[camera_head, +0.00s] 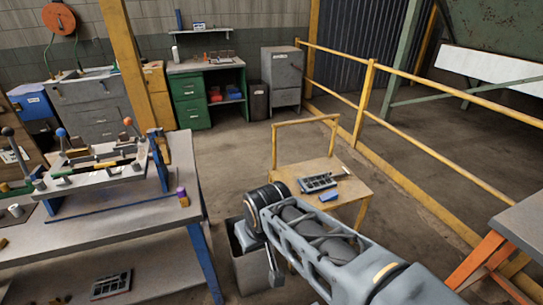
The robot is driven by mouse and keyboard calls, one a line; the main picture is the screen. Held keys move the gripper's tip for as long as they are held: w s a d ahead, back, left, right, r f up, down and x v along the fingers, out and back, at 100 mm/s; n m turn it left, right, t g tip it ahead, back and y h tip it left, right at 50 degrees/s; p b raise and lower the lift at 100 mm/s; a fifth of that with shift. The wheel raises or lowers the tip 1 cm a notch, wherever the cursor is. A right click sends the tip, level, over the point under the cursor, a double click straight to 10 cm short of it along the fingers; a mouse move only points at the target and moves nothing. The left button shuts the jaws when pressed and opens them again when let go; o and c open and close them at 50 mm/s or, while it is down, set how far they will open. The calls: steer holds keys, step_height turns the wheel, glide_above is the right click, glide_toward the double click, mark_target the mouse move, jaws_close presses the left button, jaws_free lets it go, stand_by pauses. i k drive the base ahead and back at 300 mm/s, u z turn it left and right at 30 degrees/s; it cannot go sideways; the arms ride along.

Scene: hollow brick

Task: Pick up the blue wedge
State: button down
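A small blue block (328,196), likely the blue wedge, lies on the wooden top of a low cart (288,175), near its front edge. It is too small to make out its exact shape. My arm reaches in from the lower right, and its end is to the left of and in front of the blue block, apart from it in the picture. My gripper (272,265) hangs below the dark round joint, over or beside a grey bin. Its fingers are small and partly hidden, so their opening cannot be made out.
A dark slotted tray (319,182) lies just behind the blue block. The cart has a yellow handle rail (305,123). A grey bin (251,270) stands beneath my arm's end. A workbench (120,220) fills the left; a yellow railing (370,85) runs along the right.

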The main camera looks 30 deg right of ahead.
mark_target(331, 195)
steer(key=k, duration=0.5)
steer(key=z, duration=0.6)
steer(key=i, duration=0.45)
steer(key=z, duration=1.05)
steer(key=k, duration=0.35)
steer(key=z, duration=0.9)
steer(key=k, duration=0.95)
steer(key=z, duration=0.55)
steer(key=i, duration=1.5)
steer(key=u, duration=0.75)
steer(key=i, duration=1.1)
steer(key=u, duration=1.75)
steer(key=i, duration=0.7)
steer(key=u, duration=0.7)
